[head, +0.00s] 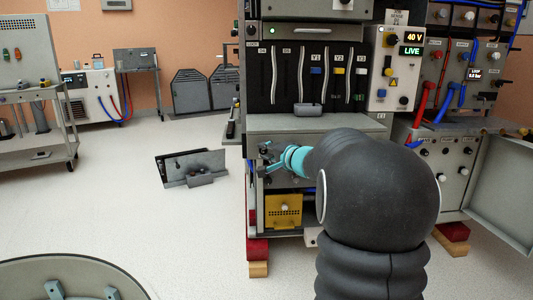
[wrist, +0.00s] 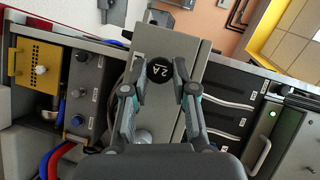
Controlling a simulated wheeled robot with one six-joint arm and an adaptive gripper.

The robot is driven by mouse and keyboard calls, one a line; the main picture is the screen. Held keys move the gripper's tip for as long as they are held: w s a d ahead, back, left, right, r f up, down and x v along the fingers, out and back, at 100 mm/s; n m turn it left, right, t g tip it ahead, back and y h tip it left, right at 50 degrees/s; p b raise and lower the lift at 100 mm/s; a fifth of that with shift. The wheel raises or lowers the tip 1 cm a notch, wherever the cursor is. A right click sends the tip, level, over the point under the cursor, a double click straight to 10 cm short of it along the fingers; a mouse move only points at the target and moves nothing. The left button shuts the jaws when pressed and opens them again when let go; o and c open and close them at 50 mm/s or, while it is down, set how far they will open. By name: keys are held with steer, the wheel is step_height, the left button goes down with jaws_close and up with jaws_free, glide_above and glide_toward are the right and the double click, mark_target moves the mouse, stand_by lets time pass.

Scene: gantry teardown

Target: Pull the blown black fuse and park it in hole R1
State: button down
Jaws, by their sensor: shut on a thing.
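My gripper (wrist: 155,72) is shut on the black fuse (wrist: 160,71), a round cap marked "2A", in the wrist view. The fuse sits between the two fingertips, in front of a grey panel (wrist: 150,42). I cannot tell whether it is seated in something or held clear. In the head view my gripper (head: 268,162) is at the left front of the rack, below its grey ledge (head: 310,126); my arm hides much of the area. I cannot make out a hole labelled R1 in either view.
The yellow box (head: 283,210) sits low in the rack, below my gripper. Dark slots with white cables (head: 301,75) are above. A grey part (head: 190,168) lies on the open floor at left.

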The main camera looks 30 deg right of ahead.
steer(key=shift+w+d, duration=0.2)
steer(key=shift+w, duration=0.3)
steer(key=c, duration=0.8)
jaws_free()
steer(key=shift+c, duration=0.2)
steer(key=a+b+v, duration=0.2)
steer(key=v, duration=1.3)
steer(key=shift+s+f, duration=0.2)
steer(key=shift+s, duration=0.15)
steer(key=shift+d, duration=0.15)
